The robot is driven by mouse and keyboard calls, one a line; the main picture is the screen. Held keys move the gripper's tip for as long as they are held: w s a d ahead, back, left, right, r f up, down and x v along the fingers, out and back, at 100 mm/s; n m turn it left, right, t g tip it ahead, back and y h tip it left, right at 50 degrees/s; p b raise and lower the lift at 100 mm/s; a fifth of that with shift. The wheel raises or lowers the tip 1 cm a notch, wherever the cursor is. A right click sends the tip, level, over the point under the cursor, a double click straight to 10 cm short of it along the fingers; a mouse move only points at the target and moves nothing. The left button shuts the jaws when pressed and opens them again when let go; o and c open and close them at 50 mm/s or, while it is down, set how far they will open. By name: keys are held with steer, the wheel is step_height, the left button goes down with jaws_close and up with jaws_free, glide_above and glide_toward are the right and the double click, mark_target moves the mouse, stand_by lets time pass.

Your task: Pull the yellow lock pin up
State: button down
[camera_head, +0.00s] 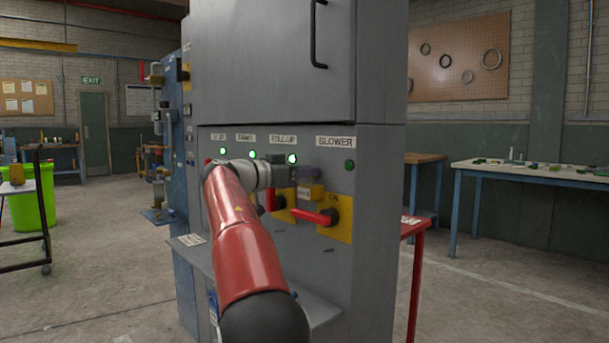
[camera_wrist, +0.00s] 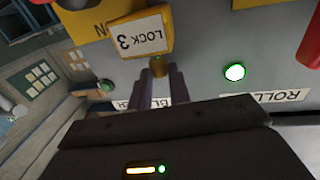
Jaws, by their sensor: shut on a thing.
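The yellow lock block (camera_wrist: 146,38) carries a white tag reading "LOCK 3" and appears upside down in the wrist view. In the head view it is a small yellow block (camera_head: 310,198) on the grey cabinet front, below the BLOWER label. The lock pin (camera_wrist: 158,67) shows as a small brownish-yellow end at the block's edge. My gripper (camera_wrist: 160,76) has its purplish-grey fingers on either side of this pin and is shut on it. Most of the pin's length is hidden. In the head view my gripper (camera_head: 326,171) is just above the block.
A red-handled switch (camera_head: 316,217) on a yellow plate is just below the block. Another red handle (camera_head: 270,199) is to its left. Lit green lamps (camera_head: 292,158) run along the panel, and the BLOWER lamp (camera_head: 349,165) is darker. A grey shelf (camera_head: 316,308) juts out below.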

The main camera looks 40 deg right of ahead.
steer(key=shift+r, duration=0.3)
steer(key=c, duration=1.3)
jaws_free()
steer(key=shift+a+f, duration=0.1)
steer(key=shift+a, duration=0.05)
steer(key=a, duration=0.2)
steer(key=a+b, duration=0.1)
steer(key=a, duration=0.4)
steer(key=shift+w+a, duration=0.3)
steer(key=shift+w, duration=0.05)
